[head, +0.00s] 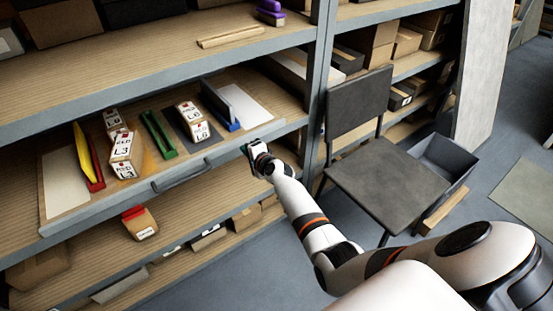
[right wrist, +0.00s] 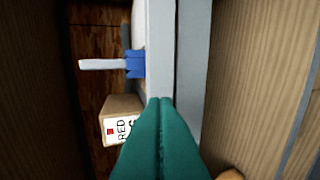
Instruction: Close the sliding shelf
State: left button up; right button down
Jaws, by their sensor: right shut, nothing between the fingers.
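The sliding shelf (head: 110,204) is a wooden tray with a grey front edge, and it sticks out from the shelving in the head view. A grey handle (head: 185,174) is on its front. It carries labelled boxes (head: 122,155), a green holder (head: 159,134) and a blue holder (head: 221,105). My right gripper (head: 256,152) is at the right part of the front edge, shut and empty. In the right wrist view its teal fingers (right wrist: 160,104) are together against or very near the grey front edge (right wrist: 168,50); contact cannot be told. My left gripper is out of view.
A dark chair (head: 385,180) stands right of the shelf, near my right arm, with a grey bin (head: 443,163) behind it. A shelf upright (head: 318,90) is just right of the tray. Fixed shelves lie above and below, the lower one holding small boxes (head: 140,223).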

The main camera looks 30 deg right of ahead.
jog(key=p+v, duration=0.3)
jog(key=v, duration=0.7)
jog(key=s+a+f+n+g, duration=0.25)
jog(key=s+f, duration=0.35)
jog(key=f, duration=0.3)
jog(key=s+a+f+n+g, duration=0.1)
jog(key=s+f+n+g, duration=0.15)
jog(key=s+f, duration=0.45)
jog(key=s+a+f+n+g, duration=0.2)
jog(key=s+f+n, duration=0.25)
jog(key=f, duration=0.55)
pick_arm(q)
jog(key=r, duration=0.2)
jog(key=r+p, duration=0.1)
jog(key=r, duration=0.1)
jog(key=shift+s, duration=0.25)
pick_arm(e)
jog(key=s+a+f+n+g, duration=0.1)
jog(key=s+f+n+g, duration=0.1)
jog(key=s, duration=0.9)
jog(key=s+f+n+g, duration=0.2)
jog(key=s+f+n, duration=0.3)
jog(key=s, duration=0.7)
jog(key=s+a+f+n+g, duration=0.1)
jog(key=s+f+n+g, duration=0.1)
jog(key=s+f, duration=0.5)
jog(key=s+n, duration=0.1)
jog(key=s, duration=0.4)
jog(key=shift+a+g+h, duration=0.3)
jog(key=shift+a, duration=0.05)
